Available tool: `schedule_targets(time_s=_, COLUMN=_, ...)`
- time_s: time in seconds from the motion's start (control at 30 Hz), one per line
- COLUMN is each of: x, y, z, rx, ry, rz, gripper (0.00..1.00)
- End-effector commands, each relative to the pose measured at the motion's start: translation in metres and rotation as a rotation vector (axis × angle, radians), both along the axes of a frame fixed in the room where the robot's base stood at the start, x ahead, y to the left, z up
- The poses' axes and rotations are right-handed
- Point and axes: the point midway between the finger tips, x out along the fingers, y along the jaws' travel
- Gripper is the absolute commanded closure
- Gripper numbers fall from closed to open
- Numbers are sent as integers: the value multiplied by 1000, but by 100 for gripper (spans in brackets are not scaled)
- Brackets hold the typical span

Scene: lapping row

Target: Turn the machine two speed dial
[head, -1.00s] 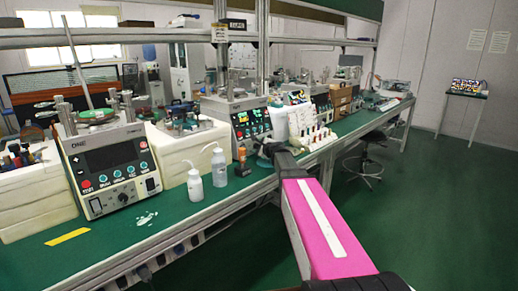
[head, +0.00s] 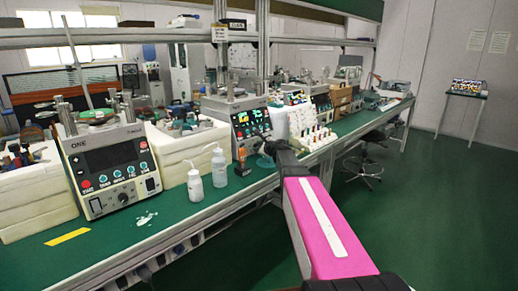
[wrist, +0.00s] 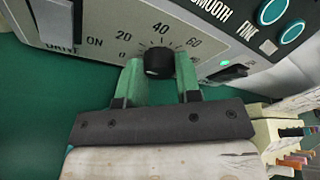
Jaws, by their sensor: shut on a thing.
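The speed dial (wrist: 158,60) is a black round knob on a pale panel with a printed scale marked 0, 20, 40 and 60. My gripper (wrist: 159,72) has its two green fingers on either side of the knob and is shut on it. The exact pointer position on the dial is too small to tell. In the head view, machine two (head: 246,122) stands on the bench with a lit display and buttons. My arm reaches to its lower front right, and the dial and fingertips are hidden there.
Machine one (head: 110,165) stands at the left on the green bench (head: 150,236). Two white bottles (head: 194,183) and a small orange-topped item (head: 242,160) stand just left of my arm. A rack of vials (head: 318,138) is to the right.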

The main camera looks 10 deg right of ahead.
Motion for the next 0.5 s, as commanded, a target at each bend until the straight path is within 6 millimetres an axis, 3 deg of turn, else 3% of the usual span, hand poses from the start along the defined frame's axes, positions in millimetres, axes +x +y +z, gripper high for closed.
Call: schedule_targets(time_s=0.5, x=2, y=-3, z=0, rx=396, ry=290, rz=1, gripper=92)
